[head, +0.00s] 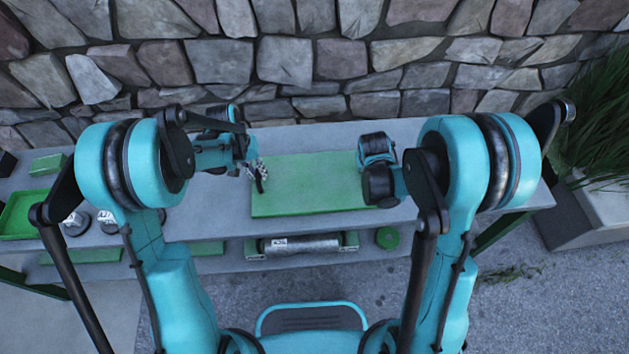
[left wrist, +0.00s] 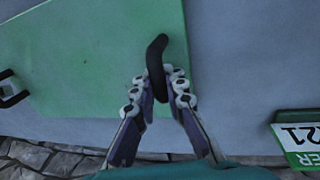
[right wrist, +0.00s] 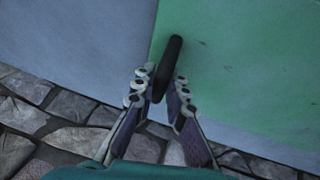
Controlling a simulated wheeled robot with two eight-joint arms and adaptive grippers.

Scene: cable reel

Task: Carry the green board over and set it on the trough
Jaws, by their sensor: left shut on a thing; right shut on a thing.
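The green board (head: 305,190) is a flat rectangle over the grey table; I cannot tell whether it touches the top. My left gripper (head: 257,176) is shut on a black handle (left wrist: 157,52) at the board's left edge. My right gripper (right wrist: 160,85) is shut on another black handle (right wrist: 173,52) at the board's right edge; in the head view my own arm hides its fingers. I cannot pick out the trough for certain; a green-ended holder with a grey cylinder (head: 300,244) lies on the lower shelf.
The grey table (head: 205,215) runs along a stone wall (head: 290,60). A green tray (head: 20,215) and small silver items (head: 76,222) are at left. A green-and-white label plate (left wrist: 300,140) shows beside the board in the left wrist view. A planter (head: 600,215) stands right.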

